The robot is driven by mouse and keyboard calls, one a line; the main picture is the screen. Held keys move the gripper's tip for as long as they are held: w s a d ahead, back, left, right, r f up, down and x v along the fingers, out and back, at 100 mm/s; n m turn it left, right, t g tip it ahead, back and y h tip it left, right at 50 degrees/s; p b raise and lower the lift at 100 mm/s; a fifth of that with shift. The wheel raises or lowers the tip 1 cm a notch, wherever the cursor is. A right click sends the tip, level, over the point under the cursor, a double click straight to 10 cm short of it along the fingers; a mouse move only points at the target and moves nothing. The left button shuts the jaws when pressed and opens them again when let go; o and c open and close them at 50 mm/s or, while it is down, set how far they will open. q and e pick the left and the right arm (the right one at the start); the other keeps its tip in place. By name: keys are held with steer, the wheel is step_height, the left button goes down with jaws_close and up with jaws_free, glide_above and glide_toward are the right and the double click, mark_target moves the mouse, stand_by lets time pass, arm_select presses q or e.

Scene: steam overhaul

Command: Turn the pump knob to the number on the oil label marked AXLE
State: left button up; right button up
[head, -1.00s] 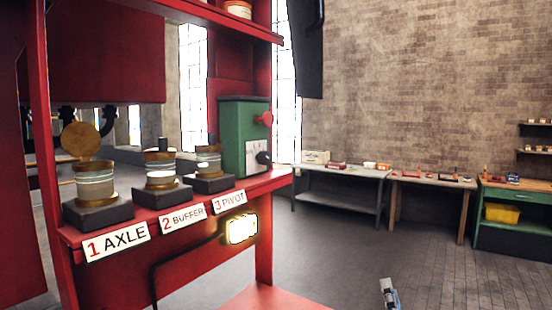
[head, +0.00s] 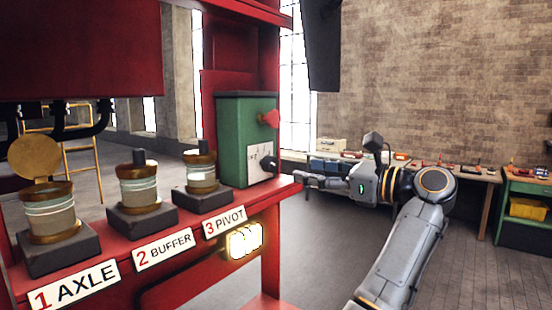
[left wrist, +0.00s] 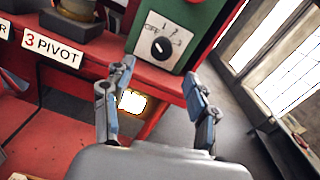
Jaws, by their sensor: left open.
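The AXLE label (head: 75,287) is a white plate with a red 1, on the shelf edge below the leftmost oil pot (head: 48,210). The pump (head: 246,125) is a green box with a white dial plate. Its black knob (head: 269,164) also shows in the left wrist view (left wrist: 160,48), where the plate reads OFF, 1, 2, 3. Which mark the knob points to is too small to tell. My left gripper (head: 304,180) is open and empty in front of the pump; in its wrist view the fingers (left wrist: 157,76) are spread below the knob, apart from it. My right gripper is not in view.
Oil pots labelled BUFFER (head: 165,250) and PIVOT (head: 225,221) stand along the red shelf. A lit lamp (head: 244,240) hangs under the shelf edge. Workbenches stand by the brick wall; the floor between is clear.

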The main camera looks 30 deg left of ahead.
mark_target(275, 165)
arm_select(q)
steer(key=a, duration=0.1)
steer(key=a+p, duration=0.1)
steer(key=a, duration=0.2)
steer(key=shift+w+a+r+p, duration=0.15)
steer(key=shift+w+a+p, duration=0.15)
steer(key=shift+a+p, duration=0.05)
steer(key=a+p, duration=0.2)
steer(key=a, duration=0.2)
steer(key=shift+w, duration=0.15)
steer(key=shift+a, duration=0.3)
steer(key=shift+a+f, duration=0.2)
steer(key=shift+f, duration=0.1)
steer(key=c, duration=0.9)
steer(key=shift+c, duration=1.2)
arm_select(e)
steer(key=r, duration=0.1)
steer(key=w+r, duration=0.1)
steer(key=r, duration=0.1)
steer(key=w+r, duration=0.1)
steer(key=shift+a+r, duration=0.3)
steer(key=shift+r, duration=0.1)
